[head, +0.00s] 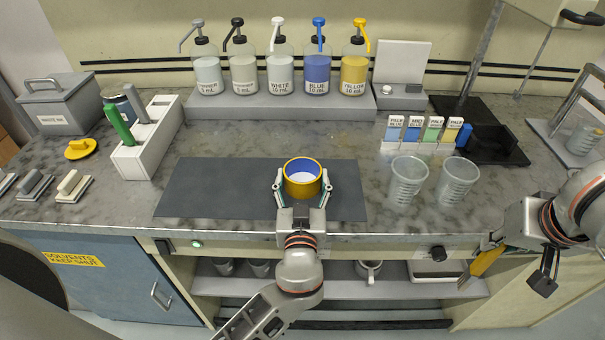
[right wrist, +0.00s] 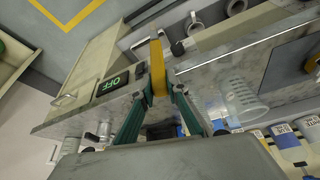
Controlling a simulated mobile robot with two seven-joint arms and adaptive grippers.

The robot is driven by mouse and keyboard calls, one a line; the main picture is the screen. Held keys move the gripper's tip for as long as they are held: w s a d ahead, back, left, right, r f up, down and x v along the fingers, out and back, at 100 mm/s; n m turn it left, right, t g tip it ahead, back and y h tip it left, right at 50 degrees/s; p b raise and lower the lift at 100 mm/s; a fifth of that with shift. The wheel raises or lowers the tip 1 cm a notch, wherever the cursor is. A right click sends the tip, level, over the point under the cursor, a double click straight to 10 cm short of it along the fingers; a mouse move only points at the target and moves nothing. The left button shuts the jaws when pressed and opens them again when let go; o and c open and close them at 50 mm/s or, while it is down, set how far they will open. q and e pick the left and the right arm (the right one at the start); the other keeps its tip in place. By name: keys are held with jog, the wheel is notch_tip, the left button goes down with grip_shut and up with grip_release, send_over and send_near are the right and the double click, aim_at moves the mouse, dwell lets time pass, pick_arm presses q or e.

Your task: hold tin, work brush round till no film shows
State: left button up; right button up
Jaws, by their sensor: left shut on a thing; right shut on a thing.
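The tin (head: 315,188) is a round yellow-orange can on the dark mat in the head view. Its open top shows a blue inner wall and a pale whitish floor. My left gripper (head: 302,190) is shut around it from the front, one finger on each side. My right gripper (head: 494,240) is at the far right, out past the bench's front edge and well apart from the tin. It is shut on a flat yellow brush (head: 486,263), which also shows between the fingers in the right wrist view (right wrist: 158,68).
Two clear ribbed cups (head: 408,180) (head: 458,182) stand right of the mat (head: 215,190). Pump bottles (head: 281,75) line the back shelf. A white rack (head: 150,145) with green and grey handles stands left. The mat is bare on both sides of the tin.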

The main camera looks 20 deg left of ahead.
grip_shut()
jog(key=shift+a+r, duration=0.1)
jog(key=shift+a, duration=0.05)
jog(key=w+a+r+n+y, duration=0.25)
jog(key=a+r, duration=0.35)
jog(key=r, duration=0.3)
jog(key=w+a+r+m, duration=0.1)
jog(key=w+a+r, duration=0.1)
jog(key=a, duration=0.8)
jog(key=w+a+r+m, duration=0.1)
jog(key=w+a+r, duration=0.2)
jog(key=a, duration=0.8)
jog(key=w+a+r+m, duration=0.1)
jog(key=w+a+r, duration=0.1)
jog(key=a+r, duration=0.4)
jog(key=shift+w+a+t, duration=0.3)
jog(key=shift+a, duration=2.25)
jog(key=shift+h, duration=0.25)
notch_tip(320, 180, down, 10)
